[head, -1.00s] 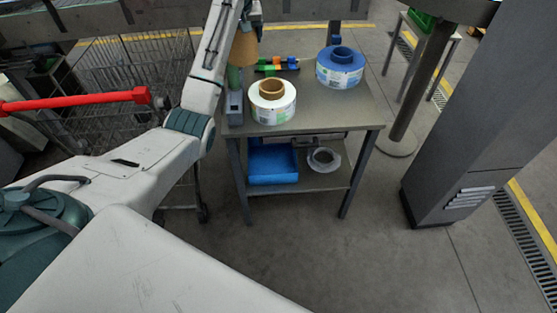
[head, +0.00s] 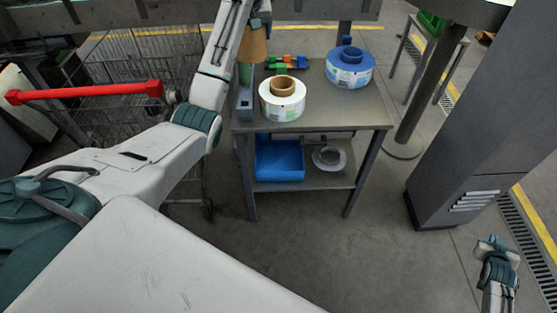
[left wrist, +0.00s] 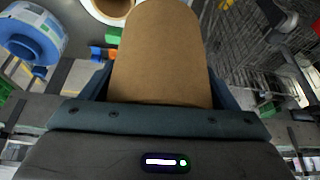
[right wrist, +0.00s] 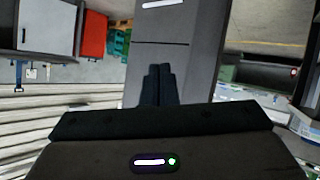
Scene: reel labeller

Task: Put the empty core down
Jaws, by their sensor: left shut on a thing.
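The empty core (head: 253,44) is a plain brown cardboard tube. My left gripper (left wrist: 160,85) is shut on it, and the core fills the space between the fingers in the left wrist view. In the head view my left gripper is mostly hidden at the top edge, with the core below it at the back left of the metal table (head: 325,115). The core appears just above a green upright piece (head: 246,74); I cannot tell whether they touch. My right gripper (head: 492,242) is at the lower right, away from the table; its fingers are together and empty in the right wrist view (right wrist: 158,85).
A white-labelled reel (head: 282,104) and a blue reel (head: 350,70) stand on the table, with small coloured blocks (head: 287,63) behind. A blue bin (head: 279,160) and a grey-white ring (head: 329,158) are on the lower shelf. A wire cage (head: 130,80) stands left.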

